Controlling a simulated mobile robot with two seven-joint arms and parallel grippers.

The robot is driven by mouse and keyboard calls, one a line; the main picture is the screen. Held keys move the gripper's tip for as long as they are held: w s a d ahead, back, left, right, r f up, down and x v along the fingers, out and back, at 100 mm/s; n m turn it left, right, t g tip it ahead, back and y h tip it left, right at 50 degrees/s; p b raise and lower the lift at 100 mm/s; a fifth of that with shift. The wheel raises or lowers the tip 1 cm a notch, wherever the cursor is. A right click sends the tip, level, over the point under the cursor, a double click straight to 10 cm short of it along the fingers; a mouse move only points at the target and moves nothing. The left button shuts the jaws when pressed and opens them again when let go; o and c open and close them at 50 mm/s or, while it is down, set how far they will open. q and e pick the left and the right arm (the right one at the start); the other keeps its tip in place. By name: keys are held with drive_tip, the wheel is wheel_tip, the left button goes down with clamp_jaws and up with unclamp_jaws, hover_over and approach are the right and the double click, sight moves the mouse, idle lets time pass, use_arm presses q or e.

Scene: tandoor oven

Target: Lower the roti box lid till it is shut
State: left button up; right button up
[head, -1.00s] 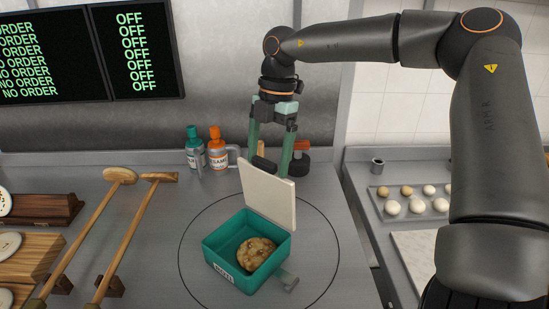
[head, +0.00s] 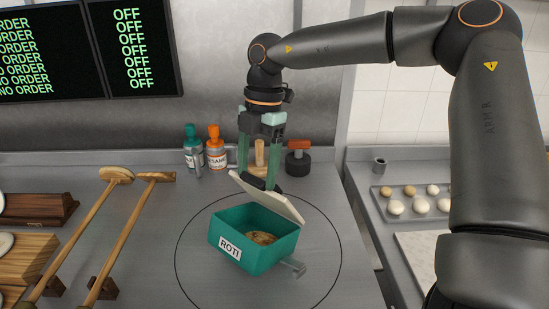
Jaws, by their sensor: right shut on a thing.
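The teal roti box (head: 262,257) stands inside a circle marked on the steel counter, its ROTI label facing front. A browned roti (head: 260,238) lies inside and is partly hidden by the front wall. My left gripper is not in view.
Wooden tools (head: 130,220) lie to the left. A tray of dough balls (head: 412,203) sits at the right.

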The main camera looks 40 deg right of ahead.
sight(249, 181)
drive_tip(key=shift+a+f, duration=0.4)
drive_tip(key=shift+f, duration=0.1)
drive_tip(key=shift+a, duration=0.15)
drive_tip(key=shift+s+a+f+b, duration=0.15)
drive_tip(key=shift+a+f+b, duration=0.45)
drive_tip(key=shift+b, duration=0.35)
drive_tip(key=shift+s+a+f, duration=0.1)
drive_tip(key=shift+a+f, duration=0.05)
drive_tip(key=shift+a, duration=0.25)
